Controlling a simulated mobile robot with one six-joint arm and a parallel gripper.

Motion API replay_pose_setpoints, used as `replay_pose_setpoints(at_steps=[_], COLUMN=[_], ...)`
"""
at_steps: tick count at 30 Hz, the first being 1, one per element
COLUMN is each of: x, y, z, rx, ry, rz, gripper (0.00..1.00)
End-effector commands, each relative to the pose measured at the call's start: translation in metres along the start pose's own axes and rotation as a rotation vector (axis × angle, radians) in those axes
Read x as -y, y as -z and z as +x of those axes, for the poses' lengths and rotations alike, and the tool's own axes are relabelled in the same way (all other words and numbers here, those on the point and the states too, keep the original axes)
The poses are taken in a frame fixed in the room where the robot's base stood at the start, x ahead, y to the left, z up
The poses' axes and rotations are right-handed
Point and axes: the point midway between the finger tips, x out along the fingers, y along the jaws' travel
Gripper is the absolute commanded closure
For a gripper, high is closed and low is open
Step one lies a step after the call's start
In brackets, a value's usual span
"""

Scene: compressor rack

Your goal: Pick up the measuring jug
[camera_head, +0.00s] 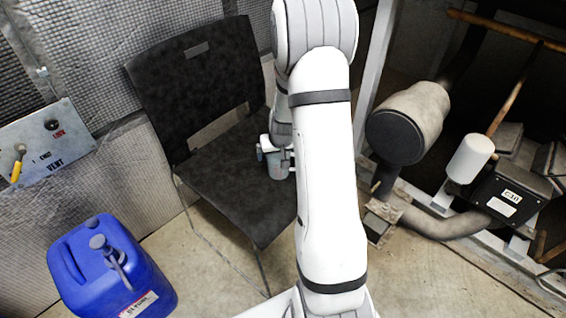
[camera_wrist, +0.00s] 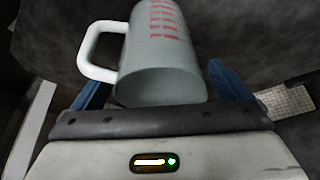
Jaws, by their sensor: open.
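The measuring jug (camera_wrist: 158,50) is a pale grey-green vessel with red graduation marks and a white handle on its left side in the wrist view. It appears to be over the black chair's seat, and a small part of it shows in the head view (camera_head: 278,170). My gripper (camera_wrist: 162,84) is open, with one blue finger on each side of the jug's near end. Whether either finger touches the jug cannot be told. My arm hides part of the seat in the head view.
The black chair (camera_head: 200,85) stands against a grey padded wall. A blue jerrycan (camera_head: 120,275) stands on the floor at the lower left, below a vent panel (camera_head: 45,145). Pipes and a cylindrical compressor part (camera_head: 405,125) fill the right side.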

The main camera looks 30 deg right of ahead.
Motion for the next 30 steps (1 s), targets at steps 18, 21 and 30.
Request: replay_pose_setpoints(at_steps=[18,21,30], x=[0.000,0.000,0.000], y=[0.000,0.000,0.009], z=[-0.001,-0.001,-0.021], rx=[0.001,0.000,-0.003], ry=[0.000,0.000,0.000], rz=[0.000,0.000,-0.001], gripper=[0.51,0.52,0.52])
